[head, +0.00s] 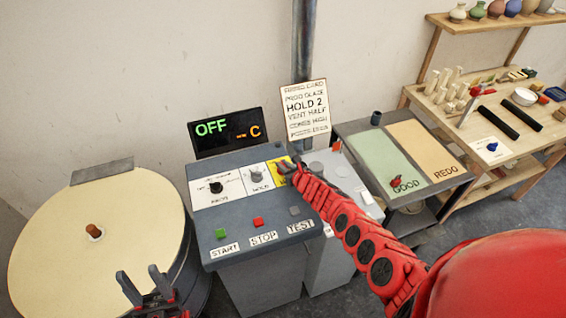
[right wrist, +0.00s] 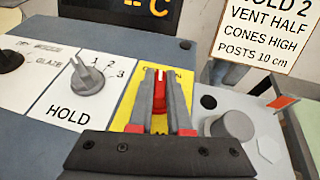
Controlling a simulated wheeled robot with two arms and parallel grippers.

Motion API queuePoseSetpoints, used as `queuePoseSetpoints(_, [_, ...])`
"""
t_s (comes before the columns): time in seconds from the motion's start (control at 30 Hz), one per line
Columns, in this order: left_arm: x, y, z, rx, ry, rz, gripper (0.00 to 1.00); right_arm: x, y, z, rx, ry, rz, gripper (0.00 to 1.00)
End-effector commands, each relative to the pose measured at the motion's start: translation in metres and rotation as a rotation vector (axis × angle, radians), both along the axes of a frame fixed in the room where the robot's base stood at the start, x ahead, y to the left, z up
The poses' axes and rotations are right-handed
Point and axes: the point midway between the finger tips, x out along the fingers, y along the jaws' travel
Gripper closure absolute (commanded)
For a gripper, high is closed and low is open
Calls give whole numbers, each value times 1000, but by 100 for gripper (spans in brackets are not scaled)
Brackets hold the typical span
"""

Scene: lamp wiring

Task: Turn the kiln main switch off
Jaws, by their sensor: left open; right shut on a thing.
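The kiln main switch is a red handle (right wrist: 160,78) on a yellow plate (right wrist: 124,113) at the right end of the control panel. In the right wrist view the handle stands upright between the fingers of my right gripper (right wrist: 159,92), which is shut on it. The lettering on the plate is mostly hidden by the fingers. The panel display (head: 226,131) reads OFF and "-- C". My left gripper (head: 146,284) is open and empty, over the round kiln's front edge.
Left of the switch are the HOLD knob (right wrist: 88,78) and PROG knob (head: 216,187). START (head: 220,233), STOP (head: 258,222) and TEST buttons sit along the panel's front. The round kiln lid (head: 60,250) is at left. A card (head: 305,110) stands behind the panel.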

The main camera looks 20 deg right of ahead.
Motion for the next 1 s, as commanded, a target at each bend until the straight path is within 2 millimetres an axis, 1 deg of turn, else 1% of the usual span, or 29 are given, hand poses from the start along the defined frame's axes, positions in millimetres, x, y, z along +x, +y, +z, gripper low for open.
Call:
queuePoseSetpoints(0.03, [0,0,-9,0,0,0,50,-1,0,-8,-7,7,51,100])
queuePoseSetpoints(0.07, [0,0,-12,0,0,0,50,-1,-1,-10,-8,9,77,100])
queuePoseSetpoints(0.27, [0,0,-45,0,0,0,50,-1,0,-14,-6,8,262,100])
queuePoseSetpoints(0.4, [0,0,-74,0,0,0,50,0,0,-16,-6,7,378,100])
queuePoseSetpoints(0.6, [0,0,-110,0,0,0,50,-1,2,-14,-3,6,506,100])
queuePoseSetpoints(0.8, [0,0,-132,0,0,0,50,-1,2,-12,-1,8,582,100])
queuePoseSetpoints(1.0, [0,0,-141,0,0,0,50,-2,3,-8,1,7,621,100])
